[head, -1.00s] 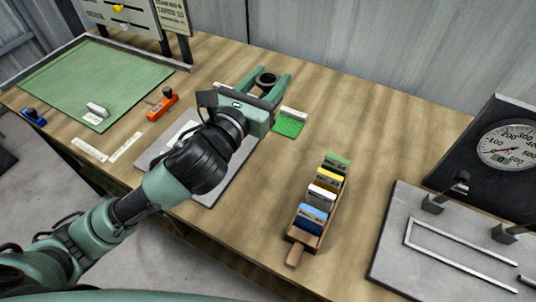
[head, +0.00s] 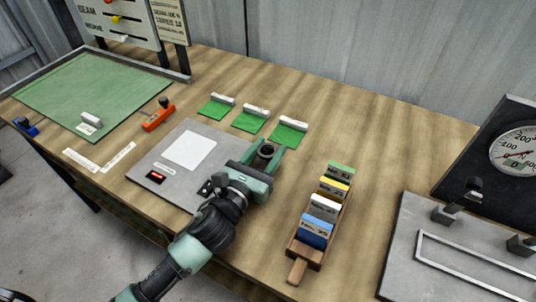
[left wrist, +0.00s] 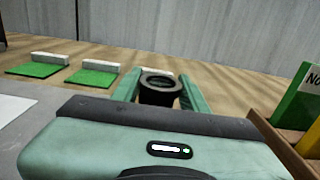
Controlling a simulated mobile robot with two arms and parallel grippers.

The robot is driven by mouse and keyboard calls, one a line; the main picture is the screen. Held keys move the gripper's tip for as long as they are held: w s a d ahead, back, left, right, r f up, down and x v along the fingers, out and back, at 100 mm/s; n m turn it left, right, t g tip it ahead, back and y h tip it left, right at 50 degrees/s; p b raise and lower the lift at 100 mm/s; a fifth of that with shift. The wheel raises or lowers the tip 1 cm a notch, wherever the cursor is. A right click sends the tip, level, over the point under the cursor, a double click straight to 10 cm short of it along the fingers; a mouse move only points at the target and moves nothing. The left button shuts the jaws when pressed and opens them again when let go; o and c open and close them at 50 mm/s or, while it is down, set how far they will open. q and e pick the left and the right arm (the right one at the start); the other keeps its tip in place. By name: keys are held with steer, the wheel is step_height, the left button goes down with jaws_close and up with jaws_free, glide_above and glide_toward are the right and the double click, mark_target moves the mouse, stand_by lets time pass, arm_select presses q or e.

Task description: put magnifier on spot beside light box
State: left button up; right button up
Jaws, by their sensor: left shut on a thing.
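The magnifier (head: 265,149) is a short black cylinder with a round lens opening on top. My left gripper (head: 266,156) is shut on it, one green finger on each side. The magnifier also shows upright between the fingers in the left wrist view (left wrist: 160,90). The light box (head: 151,167) is a flat grey panel with a white rectangle and a small red display. My left gripper is over its right edge, with the magnifier just right of its far right corner. I cannot tell whether the magnifier touches the table. No marked spot is visible; my gripper hides part of that area.
Several coloured blocks stand in a wooden rack (head: 297,270) to the right. Three green pads with white blocks, one here (head: 288,132), lie behind the light box. An orange tool (head: 158,117) lies left. A grey plate (head: 400,255) and dial gauge (head: 517,150) are right.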

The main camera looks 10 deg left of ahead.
arm_select(q)
steer(key=shift+f, duration=0.3)
steer(key=shift+f, duration=0.15)
steer(key=o, duration=1.4)
steer(key=shift+r, duration=0.25)
steer(key=b+v, duration=0.1)
steer(key=v, duration=0.9)
steer(key=shift+s+a+f+b, duration=0.15)
steer(key=shift+s+f+b, duration=0.05)
steer(key=shift+s+b, duration=0.2)
steer(key=shift+s+a+r, duration=0.1)
steer(key=shift+s+a, duration=0.15)
steer(key=shift+s, duration=0.3)
